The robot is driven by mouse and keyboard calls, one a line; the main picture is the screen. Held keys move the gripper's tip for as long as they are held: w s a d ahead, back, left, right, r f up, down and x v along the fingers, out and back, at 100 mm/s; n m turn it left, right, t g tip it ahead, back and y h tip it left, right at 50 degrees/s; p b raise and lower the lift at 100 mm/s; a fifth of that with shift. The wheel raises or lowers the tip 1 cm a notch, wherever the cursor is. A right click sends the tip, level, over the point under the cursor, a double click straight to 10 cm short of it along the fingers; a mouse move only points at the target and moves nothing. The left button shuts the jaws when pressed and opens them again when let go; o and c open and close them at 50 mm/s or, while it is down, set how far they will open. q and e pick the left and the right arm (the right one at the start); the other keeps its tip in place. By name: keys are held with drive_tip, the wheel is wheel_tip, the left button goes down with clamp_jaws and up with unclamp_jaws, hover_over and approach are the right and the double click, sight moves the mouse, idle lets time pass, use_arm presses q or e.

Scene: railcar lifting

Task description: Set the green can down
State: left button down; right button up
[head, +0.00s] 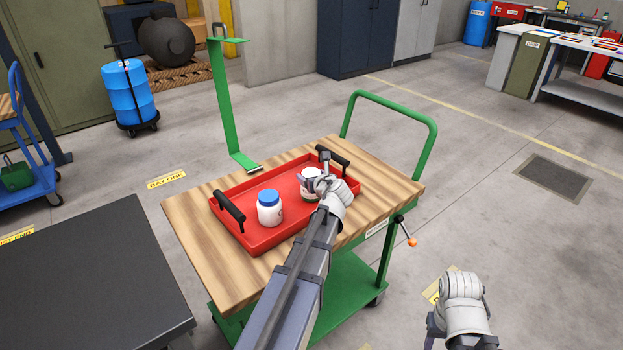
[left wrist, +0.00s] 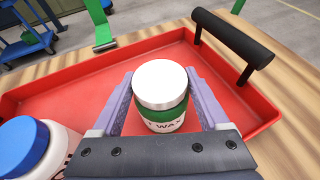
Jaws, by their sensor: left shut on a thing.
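The green can (left wrist: 161,95) has a white lid, a green band and a label with dark letters. My left gripper (head: 317,184) is shut on it, with one finger on each side of the can in the left wrist view. In the head view the can (head: 308,188) is partly hidden by the gripper. It is upright over the right part of the red tray (head: 262,240). Its base is hidden, so I cannot tell whether it touches the tray floor. My right arm shows at the lower right, off the cart; its fingers are not clear.
A white jar with a blue lid (head: 269,209) stands in the tray, left of the can. The tray has black handles (head: 229,212) and lies on a wooden-topped green cart (head: 180,213). A dark table (head: 90,270) stands at the left. Tray floor around the can is bare.

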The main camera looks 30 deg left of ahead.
use_arm(q)
drive_tip(key=shift+f, duration=0.15)
unclamp_jaws()
drive_tip(key=shift+s+d+r, duration=0.1)
drive_tip(key=shift+r, duration=0.25)
drive_tip(key=p+v, duration=0.4)
drive_tip(key=v, duration=0.7)
drive_tip(key=shift+s+d+p, duration=0.2)
drive_tip(key=shift+d+p, duration=0.1)
drive_tip(key=shift+f, duration=0.1)
